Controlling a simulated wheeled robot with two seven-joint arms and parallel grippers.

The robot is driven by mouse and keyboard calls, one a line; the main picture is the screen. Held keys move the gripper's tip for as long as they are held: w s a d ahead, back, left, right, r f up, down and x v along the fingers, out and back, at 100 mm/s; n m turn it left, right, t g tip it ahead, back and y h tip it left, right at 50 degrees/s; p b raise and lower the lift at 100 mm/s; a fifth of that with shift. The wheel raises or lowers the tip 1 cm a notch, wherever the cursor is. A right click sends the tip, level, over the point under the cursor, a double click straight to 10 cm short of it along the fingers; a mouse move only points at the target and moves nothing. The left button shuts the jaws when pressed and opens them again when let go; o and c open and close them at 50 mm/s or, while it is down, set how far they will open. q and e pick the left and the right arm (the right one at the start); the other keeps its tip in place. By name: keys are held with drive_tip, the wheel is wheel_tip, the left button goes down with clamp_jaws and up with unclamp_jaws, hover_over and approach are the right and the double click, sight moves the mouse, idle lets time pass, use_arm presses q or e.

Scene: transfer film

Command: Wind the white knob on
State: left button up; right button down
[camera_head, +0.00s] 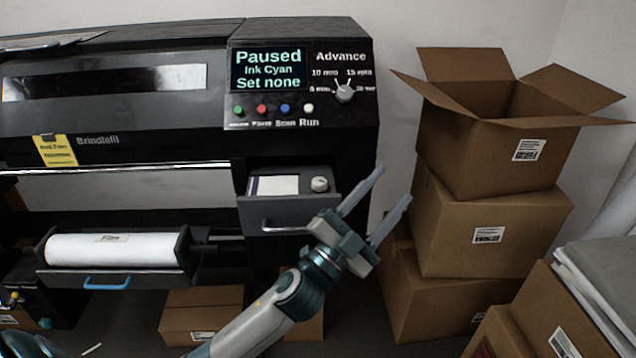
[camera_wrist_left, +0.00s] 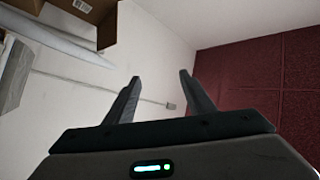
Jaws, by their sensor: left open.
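A small white knob (camera_head: 319,184) sits at the right of the pulled-out grey drawer (camera_head: 290,215), beside a white label panel. A pale grey dial knob (camera_head: 344,93) sits under the word Advance on the printer's panel, with mm marks around it; its exact pointing is too small to tell. My left gripper (camera_head: 394,185) is open and empty, right of the drawer and in front of the boxes, apart from both knobs. Its two fingers also show apart in the left wrist view (camera_wrist_left: 160,77), with nothing between them. My right gripper is not in view.
The printer screen (camera_head: 268,70) reads Paused, Ink Cyan, Set none. Several coloured buttons lie below it. A white roll (camera_head: 112,248) rests in a tray at left. Stacked cardboard boxes (camera_head: 490,230) stand right of my left gripper, the top one open.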

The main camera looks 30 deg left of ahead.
use_arm(q)
drive_tip(key=s+d+r+m+g+h, duration=0.2)
drive_tip(key=d+r+m+g+h, duration=0.2)
drive_tip(key=d+m+g+h, duration=0.5)
drive_tip(key=s+d+r+m+g+h, duration=0.1)
drive_tip(key=d+r+m+g+h, duration=0.4)
drive_tip(key=m, duration=0.8)
drive_tip(key=w+a+f+m+g+y, duration=0.2)
drive_tip(key=w+a+f+y, duration=0.25)
drive_tip(key=a+y, duration=0.25)
drive_tip(key=w+a+f+m+g+y, duration=0.2)
drive_tip(key=w+a+f+y, duration=0.1)
drive_tip(key=a+f+y, duration=0.3)
drive_tip(key=w+a+r+n+y, duration=0.1)
drive_tip(key=a+r+n+y, duration=0.1)
drive_tip(key=a, duration=0.9)
drive_tip(key=a+r+n+y, duration=0.2)
drive_tip(key=a+r+y, duration=0.2)
drive_tip(key=a+y, duration=0.3)
drive_tip(key=a, duration=0.3)
drive_tip(key=shift+w+a+r+t, duration=0.3)
drive_tip(key=shift+w+a+r, duration=0.05)
drive_tip(key=shift+a+r, duration=0.05)
drive_tip(key=shift+f, duration=0.15)
